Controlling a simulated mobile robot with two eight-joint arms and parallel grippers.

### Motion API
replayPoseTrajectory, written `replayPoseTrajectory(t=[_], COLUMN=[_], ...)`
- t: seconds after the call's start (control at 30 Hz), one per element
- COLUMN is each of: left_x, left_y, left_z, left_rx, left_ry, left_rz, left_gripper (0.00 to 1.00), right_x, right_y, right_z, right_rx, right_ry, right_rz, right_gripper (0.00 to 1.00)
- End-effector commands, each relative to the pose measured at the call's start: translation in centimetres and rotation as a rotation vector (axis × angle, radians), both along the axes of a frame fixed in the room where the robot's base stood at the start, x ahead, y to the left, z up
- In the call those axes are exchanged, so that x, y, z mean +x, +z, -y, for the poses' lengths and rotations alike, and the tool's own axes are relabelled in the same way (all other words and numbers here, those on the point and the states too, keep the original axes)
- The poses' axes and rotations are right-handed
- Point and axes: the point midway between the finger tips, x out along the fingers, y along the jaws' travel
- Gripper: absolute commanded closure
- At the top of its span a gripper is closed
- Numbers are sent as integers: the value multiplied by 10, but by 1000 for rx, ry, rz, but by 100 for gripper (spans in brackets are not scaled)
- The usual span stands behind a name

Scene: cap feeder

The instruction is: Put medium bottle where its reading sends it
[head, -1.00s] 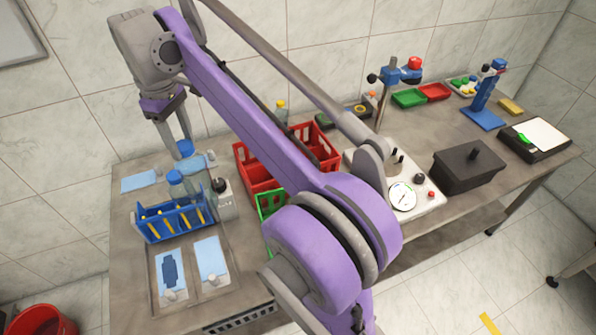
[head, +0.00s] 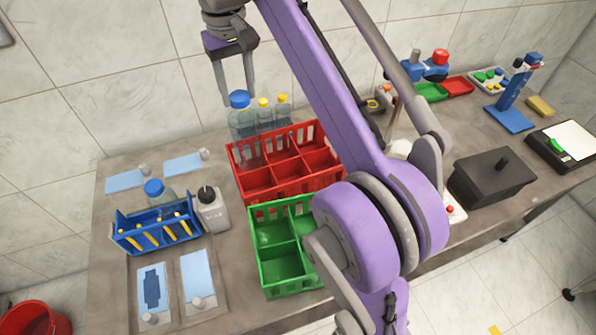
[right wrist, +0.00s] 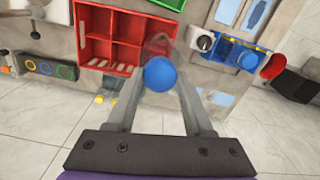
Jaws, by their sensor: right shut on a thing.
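My right gripper (head: 236,92) is shut on a clear bottle with a blue cap (head: 239,99). The bottle hangs upright at the left back corner of the red crate (head: 292,182); its lower end overlaps the crate in the picture, so I cannot tell whether it is inside. In the right wrist view the blue cap (right wrist: 161,74) sits between the fingers (right wrist: 158,98), in front of the red crate (right wrist: 110,53). Another blue-capped bottle (head: 154,188) stands at the blue rack (head: 158,236). I cannot read any size or reading. My left gripper is not in view.
A green crate (head: 283,268) stands in front of the red one. Two yellow-capped bottles (head: 264,103) stand behind the red crate. A black box (head: 492,180) is at right. My arm hides the table's middle.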

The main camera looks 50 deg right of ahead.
Motion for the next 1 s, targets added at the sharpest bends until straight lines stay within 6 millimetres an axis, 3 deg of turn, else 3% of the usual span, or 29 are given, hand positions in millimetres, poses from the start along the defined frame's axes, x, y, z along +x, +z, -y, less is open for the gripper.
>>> replayPoseTrajectory(t=[0.2, 0.7, 1.0], left_x=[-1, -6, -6], left_y=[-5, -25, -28], left_z=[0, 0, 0], left_rx=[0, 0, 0], left_ry=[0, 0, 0], left_rz=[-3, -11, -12], left_gripper=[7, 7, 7], right_x=[-1, -1, -1], right_y=[-9, -123, -150], right_z=[-1, -1, -1], right_rx=[1, 0, 0], right_ry=[-27, -26, -26], right_rz=[1, 2, 2], right_gripper=[97, 97, 97])
